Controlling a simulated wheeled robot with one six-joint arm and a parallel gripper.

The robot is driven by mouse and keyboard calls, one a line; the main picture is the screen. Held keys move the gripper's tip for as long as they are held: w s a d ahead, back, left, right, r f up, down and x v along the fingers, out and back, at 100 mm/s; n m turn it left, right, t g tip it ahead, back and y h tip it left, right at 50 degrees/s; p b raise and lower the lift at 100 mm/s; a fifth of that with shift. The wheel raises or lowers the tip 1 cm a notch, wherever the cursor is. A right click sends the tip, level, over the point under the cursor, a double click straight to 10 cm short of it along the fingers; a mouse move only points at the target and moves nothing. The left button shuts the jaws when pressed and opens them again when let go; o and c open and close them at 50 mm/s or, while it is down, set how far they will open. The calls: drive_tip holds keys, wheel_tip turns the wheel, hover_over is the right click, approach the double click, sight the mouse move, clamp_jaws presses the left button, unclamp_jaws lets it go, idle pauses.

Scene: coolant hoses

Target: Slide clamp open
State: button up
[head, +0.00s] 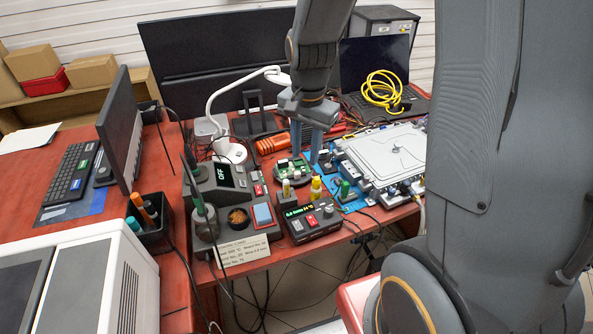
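My gripper (306,144) points down over the back middle of the red bench, with its two blue-grey fingers apart and nothing visible between them. Just below and beside the fingers is a green circuit board (291,168) on a dark round holder. I cannot make out for certain which part is the slide clamp; it may be part of this holder, which the fingers partly cover. Whether the fingertips touch the board or holder is unclear. No coolant hoses can be identified.
A soldering station (222,178) and a small digital unit (313,222) stand in front. A grey metal panel (388,152) lies to the right, and an orange tool (272,143) behind. A white lamp (228,151), monitors and a laptop (376,66) crowd the back. Little bench is free.

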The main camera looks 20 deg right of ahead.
sight(298, 172)
drive_tip(key=w+f+m, duration=0.1)
drive_tip(key=w+m, duration=0.1)
drive_tip(key=w+f+m, duration=0.2)
drive_tip(key=w+m, duration=0.1)
drive_tip(key=w+f+m+b, duration=0.1)
drive_tip(key=w+f+m, duration=0.1)
drive_tip(key=shift+w+d+f+m+g, duration=0.2)
drive_tip(key=shift+w+f+m+g, duration=0.05)
drive_tip(key=shift+w+m+g, duration=0.1)
drive_tip(key=shift+f, duration=0.2)
drive_tip(key=shift+f+p, duration=0.7)
drive_tip(key=shift+f, duration=3.05)
drive_tip(key=shift+c, duration=0.3)
clamp_jaws()
